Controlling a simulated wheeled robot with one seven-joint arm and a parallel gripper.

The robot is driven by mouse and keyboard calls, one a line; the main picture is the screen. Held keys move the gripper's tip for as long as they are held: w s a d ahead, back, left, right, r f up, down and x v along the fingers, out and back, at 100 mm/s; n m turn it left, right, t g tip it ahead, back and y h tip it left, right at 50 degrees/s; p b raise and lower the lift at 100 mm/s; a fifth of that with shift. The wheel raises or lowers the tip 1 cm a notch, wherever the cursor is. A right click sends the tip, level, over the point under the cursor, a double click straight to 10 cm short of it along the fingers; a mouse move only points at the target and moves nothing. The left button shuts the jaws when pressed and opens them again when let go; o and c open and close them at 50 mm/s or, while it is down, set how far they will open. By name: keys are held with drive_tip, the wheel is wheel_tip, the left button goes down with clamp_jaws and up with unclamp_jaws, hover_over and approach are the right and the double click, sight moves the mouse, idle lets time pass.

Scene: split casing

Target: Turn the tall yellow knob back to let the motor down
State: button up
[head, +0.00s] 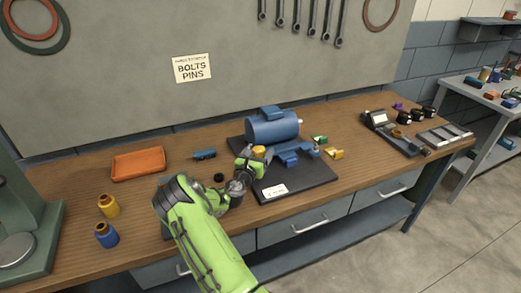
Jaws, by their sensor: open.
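A blue motor (272,126) lies on its side at the back of a dark base plate (300,184) on the workbench. A yellow knob (259,150) shows just in front of the motor's left end. My gripper (260,159) is open and sits right at this knob, partly hiding its lower part. I cannot tell whether the jaws touch the knob or stand around it. Whether the motor is raised is too small to tell. A second yellow part (334,153) lies at the plate's right edge.
Blue blocks (288,158) and a green part (320,139) are close on the right. An orange tray (138,164), a small blue part (204,154) and yellow (108,205) and blue (106,235) bottles stand left. Black fixtures (394,132) are at the right end.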

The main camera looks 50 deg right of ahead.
drive_tip(key=shift+x, duration=0.95)
drive_tip(key=c, duration=0.9)
drive_tip(key=shift+c, duration=0.2)
